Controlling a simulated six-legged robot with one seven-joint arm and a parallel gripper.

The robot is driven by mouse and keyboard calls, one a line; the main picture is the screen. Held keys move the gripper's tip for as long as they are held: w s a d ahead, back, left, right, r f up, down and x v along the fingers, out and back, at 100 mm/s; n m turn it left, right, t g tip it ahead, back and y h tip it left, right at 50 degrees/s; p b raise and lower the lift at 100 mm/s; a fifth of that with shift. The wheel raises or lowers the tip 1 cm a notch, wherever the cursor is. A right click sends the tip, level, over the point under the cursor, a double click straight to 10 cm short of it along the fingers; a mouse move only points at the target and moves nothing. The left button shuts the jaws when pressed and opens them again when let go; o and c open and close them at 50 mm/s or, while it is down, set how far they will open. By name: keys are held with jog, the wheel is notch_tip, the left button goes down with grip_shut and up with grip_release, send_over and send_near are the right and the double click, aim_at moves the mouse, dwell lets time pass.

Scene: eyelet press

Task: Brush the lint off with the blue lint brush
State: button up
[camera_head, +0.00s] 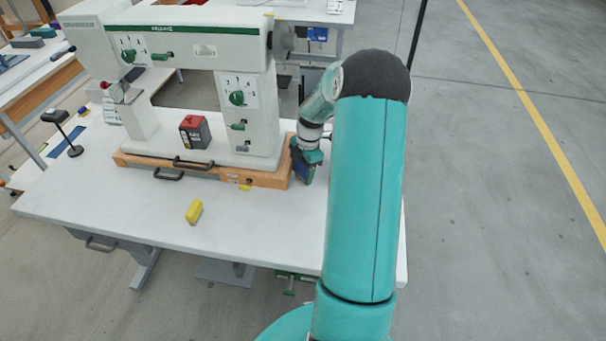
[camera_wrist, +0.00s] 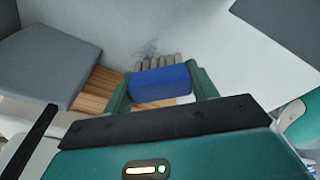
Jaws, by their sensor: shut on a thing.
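My gripper (camera_head: 305,160) is at the right end of the white eyelet press (camera_head: 190,28), beside its wooden base. In the wrist view, my gripper (camera_wrist: 163,88) has its two green fingers shut on the blue lint brush (camera_wrist: 160,83). The brush's grey-tan bristles (camera_wrist: 157,62) point away from me toward a pale surface. A small dark tangle of lint (camera_wrist: 149,48) lies on that surface, right at the bristle tips. I cannot tell whether the bristles touch it. In the head view the brush is mostly hidden by my gripper, and the lint cannot be made out.
The white table (camera_head: 120,205) holds a yellow block (camera_head: 194,211), a red-and-black box (camera_head: 194,131) on the press, and a black stand (camera_head: 68,135) at left. In the wrist view a grey block (camera_wrist: 45,65) and wood (camera_wrist: 95,90) are close at left.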

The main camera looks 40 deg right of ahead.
jog(key=shift+w+d, duration=0.4)
jog(key=shift+d, duration=0.4)
jog(key=shift+w+d, duration=0.4)
jog(key=shift+d, duration=0.35)
jog(key=shift+s+a+f, duration=0.3)
jog(key=shift+s+a, duration=0.05)
jog(key=shift+a, duration=0.05)
jog(key=shift+s+a, duration=0.25)
jog(key=shift+a, duration=0.25)
jog(key=shift+s+a+r, duration=0.2)
jog(key=shift+s+a, duration=0.15)
jog(key=shift+s, duration=0.1)
jog(key=shift+s+a+r, duration=0.15)
jog(key=shift+s+a, duration=0.2)
jog(key=shift+s, duration=0.1)
jog(key=shift+s+a+f, duration=0.1)
jog(key=shift+s+a, duration=0.05)
jog(key=shift+a, duration=0.2)
jog(key=shift+s+a, duration=0.1)
jog(key=shift+a, duration=0.1)
